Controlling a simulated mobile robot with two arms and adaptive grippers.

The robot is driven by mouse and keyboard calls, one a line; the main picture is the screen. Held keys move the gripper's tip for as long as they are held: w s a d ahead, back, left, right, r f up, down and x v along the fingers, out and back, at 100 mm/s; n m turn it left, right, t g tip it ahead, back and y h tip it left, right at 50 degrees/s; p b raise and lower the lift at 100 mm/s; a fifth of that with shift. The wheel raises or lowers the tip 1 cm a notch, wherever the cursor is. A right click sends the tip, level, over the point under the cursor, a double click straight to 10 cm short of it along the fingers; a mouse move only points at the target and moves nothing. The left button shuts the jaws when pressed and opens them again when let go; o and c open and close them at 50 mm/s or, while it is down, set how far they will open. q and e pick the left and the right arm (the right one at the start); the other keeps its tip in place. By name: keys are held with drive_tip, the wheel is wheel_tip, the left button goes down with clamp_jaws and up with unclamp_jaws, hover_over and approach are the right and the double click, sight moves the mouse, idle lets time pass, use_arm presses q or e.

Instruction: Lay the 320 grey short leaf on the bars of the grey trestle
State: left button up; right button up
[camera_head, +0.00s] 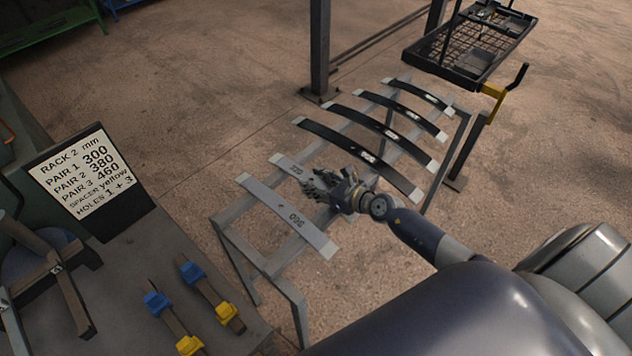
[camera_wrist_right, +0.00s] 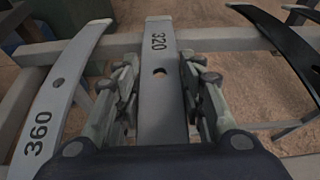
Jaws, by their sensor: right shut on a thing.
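The grey 320 leaf (camera_wrist_right: 158,75) runs between the fingers of my right gripper (camera_wrist_right: 160,112) in the right wrist view. The gripper is shut on it, with a finger against each side. In the head view the right gripper (camera_head: 335,190) hides most of this leaf, and its far end (camera_head: 287,165) shows at the bars. The grey trestle (camera_head: 230,212) stands below, and the leaf is at its bars; whether it fully rests on them I cannot tell. The grey 360 leaf (camera_head: 283,213) lies across the bars beside it, and also shows in the right wrist view (camera_wrist_right: 52,95). My left gripper is not in view.
Several black leaves (camera_head: 350,152) lie across the bars on the far side. A sign (camera_head: 88,172) and blue-and-yellow clamps (camera_head: 205,290) are on the bench at left. A post (camera_head: 320,50) and a black wire basket (camera_head: 470,45) stand beyond the trestle.

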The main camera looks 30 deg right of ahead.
drive_tip(key=shift+w+r, duration=0.1)
drive_tip(key=shift+r, duration=0.1)
drive_tip(key=o, duration=1.3)
drive_tip(key=shift+f, duration=0.1)
drive_tip(key=shift+s+f, duration=0.2)
drive_tip(key=v, duration=1.1)
drive_tip(key=shift+r, duration=0.1)
drive_tip(key=shift+s+d+r, duration=0.15)
drive_tip(key=shift+s+r, duration=0.15)
drive_tip(key=shift+s, duration=0.1)
